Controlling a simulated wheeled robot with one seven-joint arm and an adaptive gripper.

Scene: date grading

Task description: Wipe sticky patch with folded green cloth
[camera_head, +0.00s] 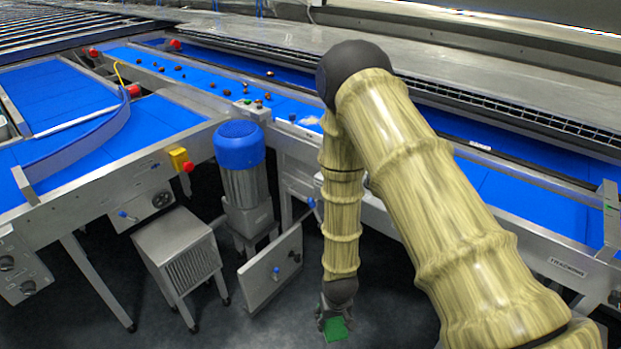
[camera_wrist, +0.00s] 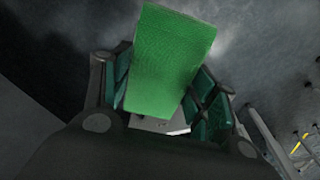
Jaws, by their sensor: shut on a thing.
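My gripper (camera_head: 331,312) hangs low in the head view, over the dark floor in front of the conveyor. It is shut on the folded green cloth (camera_head: 336,329), whose lower part shows below the fingers. In the wrist view the cloth (camera_wrist: 168,55) is a bright green block standing out between the two finger pads. A small pale patch (camera_head: 311,121) shows on the blue belt, just left of my arm; I cannot tell for sure that it is the sticky patch. My arm hides part of the belt beside it.
Several brown dates (camera_head: 247,91) lie on the blue belt (camera_head: 205,80) left of my arm. A blue-capped motor (camera_head: 240,150), a grey box (camera_head: 178,250) and a metal panel (camera_head: 272,266) stand below. The belt at right (camera_head: 530,200) is clear.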

